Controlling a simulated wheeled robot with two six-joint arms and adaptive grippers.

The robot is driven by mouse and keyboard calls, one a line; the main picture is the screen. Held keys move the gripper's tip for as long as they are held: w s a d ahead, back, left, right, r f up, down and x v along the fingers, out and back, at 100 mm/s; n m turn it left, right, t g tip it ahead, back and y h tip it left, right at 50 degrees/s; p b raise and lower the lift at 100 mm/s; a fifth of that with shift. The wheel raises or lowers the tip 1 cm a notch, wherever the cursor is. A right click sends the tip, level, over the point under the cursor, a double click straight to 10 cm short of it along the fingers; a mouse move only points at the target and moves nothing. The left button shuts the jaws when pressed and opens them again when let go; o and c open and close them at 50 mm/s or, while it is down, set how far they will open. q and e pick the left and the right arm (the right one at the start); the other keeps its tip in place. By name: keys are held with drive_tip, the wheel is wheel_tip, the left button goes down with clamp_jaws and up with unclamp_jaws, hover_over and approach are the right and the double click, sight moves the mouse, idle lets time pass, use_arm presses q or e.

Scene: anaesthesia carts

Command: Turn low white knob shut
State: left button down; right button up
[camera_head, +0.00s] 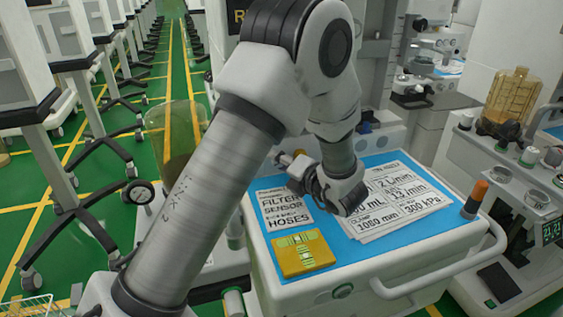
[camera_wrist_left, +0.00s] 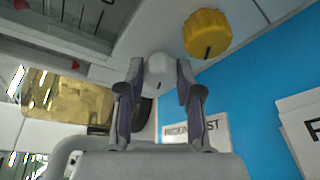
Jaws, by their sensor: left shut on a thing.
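In the head view my left gripper (camera_head: 284,160) reaches toward the cart's back edge, left of the wrist. There the knob is hidden behind my arm. My right gripper is in neither view.
A yellow knob (camera_wrist_left: 207,33) sits close beside the right fingertip. The blue cart top (camera_head: 340,243) holds printed sheets (camera_head: 388,203), a yellow card (camera_head: 302,253) and an orange-capped item (camera_head: 475,198). Another cart with an amber container (camera_head: 512,95) stands at right.

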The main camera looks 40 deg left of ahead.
use_arm(q)
drive_tip(key=shift+f+m+g+y+b, duration=0.2)
drive_tip(key=shift+m+y, duration=0.25)
drive_tip(key=shift+m, duration=0.75)
drive_tip(key=shift+f+m+g+y+b, duration=0.15)
drive_tip(key=shift+m+y, duration=0.3)
drive_tip(key=shift+m, duration=0.75)
drive_tip(key=shift+r, duration=0.1)
drive_tip(key=c, duration=0.8)
unclamp_jaws()
drive_tip(key=shift+o, duration=0.2)
drive_tip(key=shift+d, duration=0.1)
drive_tip(key=d, duration=0.5)
drive_tip(key=s+d, duration=0.1)
drive_tip(key=d, duration=0.1)
drive_tip(key=shift+d+r, duration=0.25)
drive_tip(key=shift+w, duration=0.1)
